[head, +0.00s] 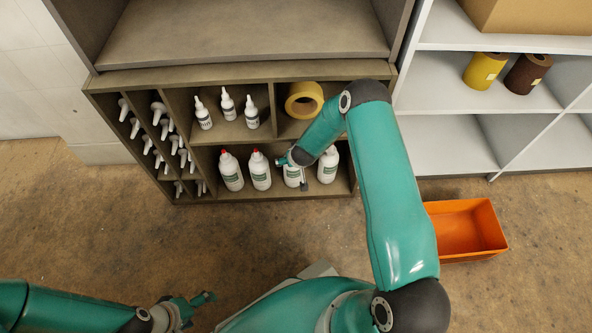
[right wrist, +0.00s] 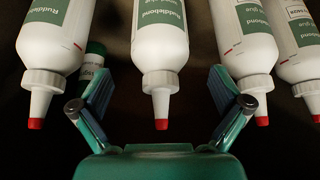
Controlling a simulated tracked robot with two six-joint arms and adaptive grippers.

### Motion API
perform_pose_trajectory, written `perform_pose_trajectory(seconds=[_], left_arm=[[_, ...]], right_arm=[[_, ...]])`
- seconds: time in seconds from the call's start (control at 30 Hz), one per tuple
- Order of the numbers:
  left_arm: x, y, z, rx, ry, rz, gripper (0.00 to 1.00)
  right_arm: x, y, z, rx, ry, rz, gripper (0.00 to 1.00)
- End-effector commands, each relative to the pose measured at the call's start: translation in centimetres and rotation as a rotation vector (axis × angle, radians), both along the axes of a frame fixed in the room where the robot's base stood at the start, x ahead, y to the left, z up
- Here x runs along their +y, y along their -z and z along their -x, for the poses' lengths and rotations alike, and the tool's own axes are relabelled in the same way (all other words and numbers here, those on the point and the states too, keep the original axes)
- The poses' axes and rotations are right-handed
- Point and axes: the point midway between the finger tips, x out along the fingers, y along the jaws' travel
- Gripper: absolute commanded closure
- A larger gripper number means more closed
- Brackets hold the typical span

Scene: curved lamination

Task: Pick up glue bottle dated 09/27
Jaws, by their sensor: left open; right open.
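Several white glue bottles with green labels stand in a row in the lower compartment: one at the left (head: 231,171), a second (head: 260,171), a third (head: 291,176) and one at the right (head: 327,166). My right gripper (head: 293,170) is open in front of the third bottle and partly hides it. In the right wrist view the bottles appear upside down, and the open right gripper (right wrist: 157,98) has its fingers either side of a middle bottle (right wrist: 159,45), apart from it. I cannot read a 09/27 date on any label. My left gripper (head: 192,308) is open and empty, low over the floor.
Neighbouring bottles (right wrist: 52,45) (right wrist: 246,40) stand close to the right fingers. Small bottles (head: 228,106) and a yellow tape roll (head: 304,99) occupy the shelf above. White nozzles (head: 158,112) fill the left slots. An orange bin (head: 466,232) stands on the floor at right.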

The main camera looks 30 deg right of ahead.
Motion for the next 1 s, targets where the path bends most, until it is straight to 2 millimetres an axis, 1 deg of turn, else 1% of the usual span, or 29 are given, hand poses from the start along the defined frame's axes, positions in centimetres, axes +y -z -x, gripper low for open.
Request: perform_pose_trajectory(seconds=[0.03, 0.2, 0.3, 0.4, 0.6, 0.63, 0.87, 0.9, 0.97, 1.0], left_arm=[[0.0, 0.6, 0.0, 0.0, 0.0, 0.0, 0.16], [0.0, 2.4, 0.0, 0.0, 0.0, 0.0, 0.16], [0.0, 2.7, 0.0, 0.001, 0.0, 0.0, 0.16], [0.0, 2.8, 0.0, 0.0, 0.0, 0.0, 0.16], [0.0, 2.7, 0.0, 0.0, 0.0, 0.0, 0.16], [0.0, 2.7, 0.0, 0.0, 0.0, 0.0, 0.16], [0.0, 2.7, 0.0, 0.0, 0.0, 0.0, 0.16], [0.0, 2.7, 0.0, 0.0, 0.0, 0.0, 0.16], [0.0, 2.7, 0.0, 0.0, 0.0, 0.0, 0.16], [0.0, 2.7, 0.0, 0.0, 0.0, 0.0, 0.16]], right_arm=[[-0.1, 0.8, -0.2, 0.0, 0.0, 0.0, 0.0], [-0.5, 3.2, -1.1, 0.0, 0.002, -0.001, 0.0], [-0.8, 4.0, -1.7, 0.0, 0.002, -0.001, 0.0], [-0.8, 4.3, -2.0, 0.0, 0.0, -0.002, 0.0], [-0.9, 4.3, -2.0, 0.0, 0.0, -0.002, 0.0], [-0.9, 4.3, -2.0, 0.0, 0.0, -0.002, 0.02], [-0.9, 4.3, -2.0, 0.001, 0.001, -0.001, 0.4], [-0.9, 4.3, -2.0, 0.001, 0.002, -0.001, 0.47], [-0.9, 4.3, -2.0, 0.001, 0.002, -0.001, 0.57], [-0.9, 4.3, -2.0, 0.001, 0.002, -0.001, 0.63]])
